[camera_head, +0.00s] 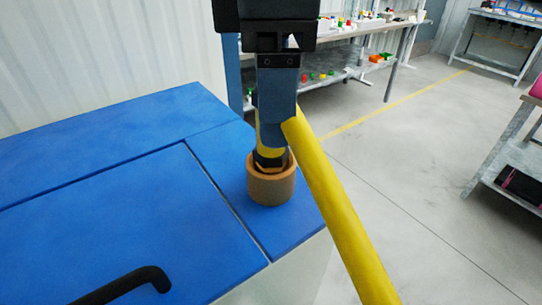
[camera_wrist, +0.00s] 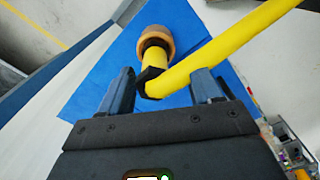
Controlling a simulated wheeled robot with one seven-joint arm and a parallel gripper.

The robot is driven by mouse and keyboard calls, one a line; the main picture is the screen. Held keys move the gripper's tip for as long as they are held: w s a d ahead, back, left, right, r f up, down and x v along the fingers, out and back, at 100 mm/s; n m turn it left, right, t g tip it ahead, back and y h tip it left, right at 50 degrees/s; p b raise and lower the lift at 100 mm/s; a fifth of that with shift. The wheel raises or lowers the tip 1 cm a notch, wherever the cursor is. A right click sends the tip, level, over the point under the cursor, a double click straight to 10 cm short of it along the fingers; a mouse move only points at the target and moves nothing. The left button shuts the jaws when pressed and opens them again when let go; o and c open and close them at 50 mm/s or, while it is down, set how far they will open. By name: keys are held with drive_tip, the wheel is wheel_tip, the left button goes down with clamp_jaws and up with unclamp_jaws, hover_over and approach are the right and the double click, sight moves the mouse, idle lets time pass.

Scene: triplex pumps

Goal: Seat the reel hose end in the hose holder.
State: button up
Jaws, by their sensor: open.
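The hose holder (camera_head: 270,187) is a brown, round cup standing on the blue cabinet top near its right corner. In the wrist view the holder (camera_wrist: 156,40) shows beyond my fingers. The yellow reel hose end (camera_wrist: 154,58) has a dark elbow or collar and points into the holder's mouth. In the head view the hose end (camera_head: 268,150) is at the cup's opening, partly hidden by my fingers; how deep it sits I cannot tell. My gripper (camera_head: 274,128) is open above the holder. Its fingers (camera_wrist: 164,76) stand apart on either side of the hose end.
The long yellow hose (camera_head: 343,207) runs from beside my fingers down to the lower right. A black handle (camera_head: 125,288) sits on the blue cabinet top (camera_head: 110,210). A workbench (camera_head: 350,35) with small parts stands behind.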

sight(269, 161)
drive_tip(key=shift+w+a+f, duration=0.1)
drive_tip(key=shift+w+f, duration=0.1)
drive_tip(key=shift+f, duration=1.1)
drive_tip(key=shift+w+a+f, duration=0.1)
drive_tip(key=shift+w+f, duration=0.05)
drive_tip(key=shift+f, duration=1.15)
clamp_jaws()
